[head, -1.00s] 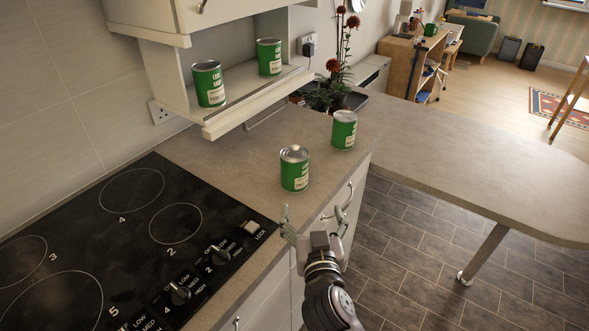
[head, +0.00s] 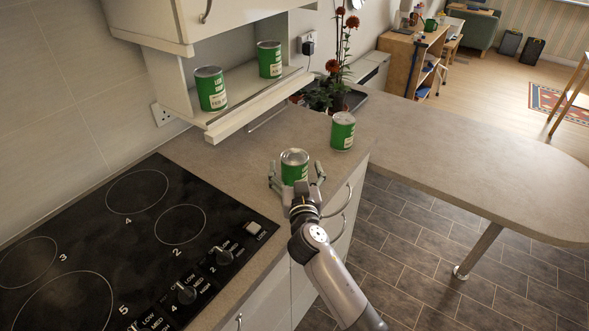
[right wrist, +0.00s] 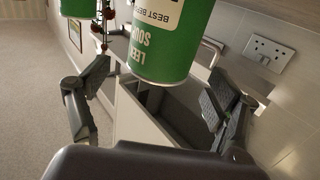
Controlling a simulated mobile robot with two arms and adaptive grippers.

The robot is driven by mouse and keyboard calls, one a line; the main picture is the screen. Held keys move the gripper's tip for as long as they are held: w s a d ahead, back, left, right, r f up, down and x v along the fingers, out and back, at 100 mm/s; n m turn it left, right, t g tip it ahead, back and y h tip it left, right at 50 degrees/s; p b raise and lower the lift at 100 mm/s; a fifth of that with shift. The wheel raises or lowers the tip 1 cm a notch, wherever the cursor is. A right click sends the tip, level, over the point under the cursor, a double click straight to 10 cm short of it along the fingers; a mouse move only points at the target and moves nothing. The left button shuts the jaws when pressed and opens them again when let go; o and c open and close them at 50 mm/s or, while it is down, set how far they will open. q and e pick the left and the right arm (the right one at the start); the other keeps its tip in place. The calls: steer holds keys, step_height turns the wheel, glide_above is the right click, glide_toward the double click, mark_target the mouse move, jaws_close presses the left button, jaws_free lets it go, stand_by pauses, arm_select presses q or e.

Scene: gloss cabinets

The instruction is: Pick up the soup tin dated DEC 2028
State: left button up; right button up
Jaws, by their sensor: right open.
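Several green soup tins are in the head view. One tin (head: 294,160) stands upright near the counter edge and a second tin (head: 342,132) stands behind it to the right. Two more, a left tin (head: 211,90) and a right tin (head: 270,60), stand in the open wall cabinet. My right gripper (head: 296,174) is open, its fingers on either side of the nearest tin. In the right wrist view that tin (right wrist: 165,45) appears upside down, ahead of the open fingers, with "BEST BE..." partly showing; its date is cut off. No date is readable on any tin. My left gripper is out of view.
A black hob (head: 130,250) with knobs lies left of the tins. The cabinet shelf edge (head: 255,108) overhangs the counter's back. Potted flowers (head: 330,90) stand beyond the tins. The counter (head: 450,165) to the right is clear.

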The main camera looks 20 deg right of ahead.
mark_target(293, 149)
steer(key=shift+w+d+p, duration=0.25)
steer(key=shift+w+p, duration=0.05)
steer(key=shift+w, duration=0.85)
steer(key=shift+w+d+p, duration=0.25)
steer(key=shift+w+p, duration=0.05)
steer(key=shift+w, duration=0.8)
steer(key=shift+r, duration=0.1)
steer(key=shift+c, duration=0.3)
steer(key=c, duration=1.6)
steer(key=shift+c, duration=0.3)
steer(key=shift+r, duration=0.15)
